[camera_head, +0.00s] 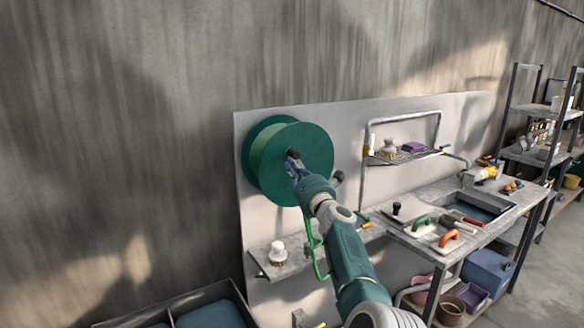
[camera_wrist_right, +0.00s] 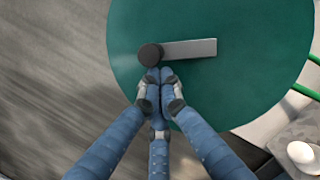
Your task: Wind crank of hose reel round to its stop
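The hose reel (camera_head: 308,140) is a green drum with a broad round face, mounted on a pale panel; its face fills much of the right wrist view (camera_wrist_right: 240,85). The crank has a grey flat arm (camera_wrist_right: 190,48) that runs to the right from a black round knob (camera_wrist_right: 150,55). The knob also shows in the head view (camera_head: 292,153). My right gripper (camera_wrist_right: 159,72) has its blue fingers drawn together, tips just below the knob. They look close against the knob's lower side; I cannot tell whether they touch. My left gripper is out of view.
A narrow shelf (camera_head: 300,262) with a white-topped item (camera_head: 277,252) is below the reel. To the right, a workbench (camera_head: 460,245) holds trowels and other tools. A wire rack (camera_head: 405,155) is above it. A dark bin (camera_head: 190,305) stands at the lower left.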

